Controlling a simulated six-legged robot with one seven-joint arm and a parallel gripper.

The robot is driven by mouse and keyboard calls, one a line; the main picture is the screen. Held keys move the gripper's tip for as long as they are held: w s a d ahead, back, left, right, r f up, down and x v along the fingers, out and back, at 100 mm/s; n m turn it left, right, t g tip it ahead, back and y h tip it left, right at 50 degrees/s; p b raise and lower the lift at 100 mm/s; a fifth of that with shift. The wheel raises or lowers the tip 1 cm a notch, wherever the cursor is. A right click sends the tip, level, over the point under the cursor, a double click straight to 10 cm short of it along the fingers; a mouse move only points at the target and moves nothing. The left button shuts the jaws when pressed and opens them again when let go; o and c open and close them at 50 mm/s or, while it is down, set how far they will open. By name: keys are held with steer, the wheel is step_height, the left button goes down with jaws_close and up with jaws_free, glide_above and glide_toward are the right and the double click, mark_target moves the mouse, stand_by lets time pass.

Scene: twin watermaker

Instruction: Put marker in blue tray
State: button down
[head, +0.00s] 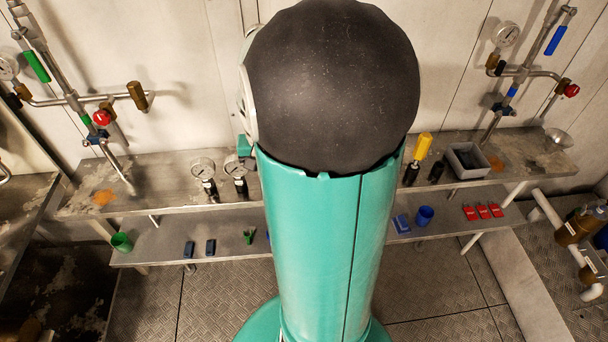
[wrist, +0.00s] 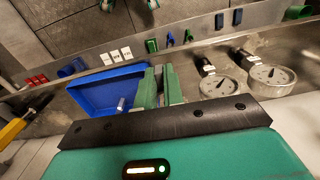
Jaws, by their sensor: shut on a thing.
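In the wrist view the blue tray (wrist: 88,92) lies on the upper steel shelf. My gripper (wrist: 159,72), with green fingers, is at the tray's right edge. The fingers are close together and shut on a slim thing, most likely the marker, which they almost wholly hide. A small pale rod-like piece shows just left of the fingers, over the tray; I cannot tell whether it is part of the marker.
Two pressure gauges (wrist: 222,86) stand right of my gripper, close by. The lower shelf holds a blue cup (head: 424,216), red blocks (head: 483,211) and a green cup (head: 122,242).

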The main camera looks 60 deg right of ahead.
steer(key=d+f, duration=0.2)
steer(key=d, duration=0.1)
steer(key=s+d+f, duration=0.1)
steer(key=d+f, duration=0.2)
steer(key=s+d+f, duration=0.1)
steer(key=d+f, duration=0.2)
steer(key=d, duration=0.1)
steer(key=shift+d, duration=0.1)
steer(key=shift+d+f, duration=0.15)
steer(key=shift+f, duration=1.65)
steer(key=shift+f, duration=0.15)
steer(key=c, duration=1.5)
jaws_free()
